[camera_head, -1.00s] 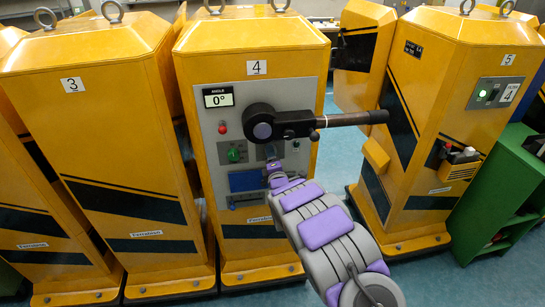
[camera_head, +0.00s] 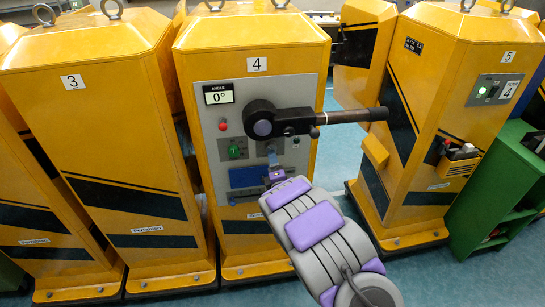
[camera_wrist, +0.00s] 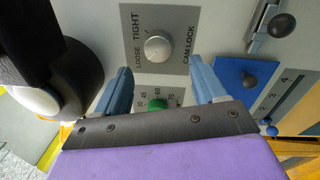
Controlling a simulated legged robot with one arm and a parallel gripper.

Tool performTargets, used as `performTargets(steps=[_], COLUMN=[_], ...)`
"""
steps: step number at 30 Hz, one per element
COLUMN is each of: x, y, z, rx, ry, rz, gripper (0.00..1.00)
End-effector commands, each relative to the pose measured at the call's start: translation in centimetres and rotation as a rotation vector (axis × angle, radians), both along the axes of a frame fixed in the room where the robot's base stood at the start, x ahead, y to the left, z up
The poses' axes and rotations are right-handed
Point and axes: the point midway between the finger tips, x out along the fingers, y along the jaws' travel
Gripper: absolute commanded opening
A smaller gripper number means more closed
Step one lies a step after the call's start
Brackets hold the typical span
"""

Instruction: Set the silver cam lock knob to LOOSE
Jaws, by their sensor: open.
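The silver cam lock knob (camera_wrist: 157,48) sits on a grey plate (camera_wrist: 178,18) marked LOOSE, TIGHT and CAM LOCK in the wrist view. A small pale mark shows on its rim toward the TIGHT side, but its exact setting is hard to read. My gripper (camera_wrist: 160,66) is open, its two blue fingers spread left and right of the knob's line. The knob appears beyond the fingertips, with no contact visible. In the head view my gripper (camera_head: 274,170) is just below the cam lock plate (camera_head: 269,148), where the knob is too small to read.
A black hub with a long lever (camera_head: 340,117) sticks out to the right above the plate. A green dial (camera_head: 234,149) is left of it, and a blue block with a dark knob (camera_wrist: 249,80) is nearby. Yellow cabinets stand on both sides.

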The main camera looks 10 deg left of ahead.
Motion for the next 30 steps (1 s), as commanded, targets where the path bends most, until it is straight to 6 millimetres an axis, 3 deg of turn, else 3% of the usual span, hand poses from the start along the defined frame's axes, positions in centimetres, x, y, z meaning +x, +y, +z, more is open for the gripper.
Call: performTargets(steps=[18, 30], x=[-9.0, -10.9], y=[-2.4, -3.0], z=[-0.9, -1.0], rx=[-0.004, -0.002], ry=[0.006, 0.003], rz=[0.002, 0.002], gripper=[0.7, 0.7])
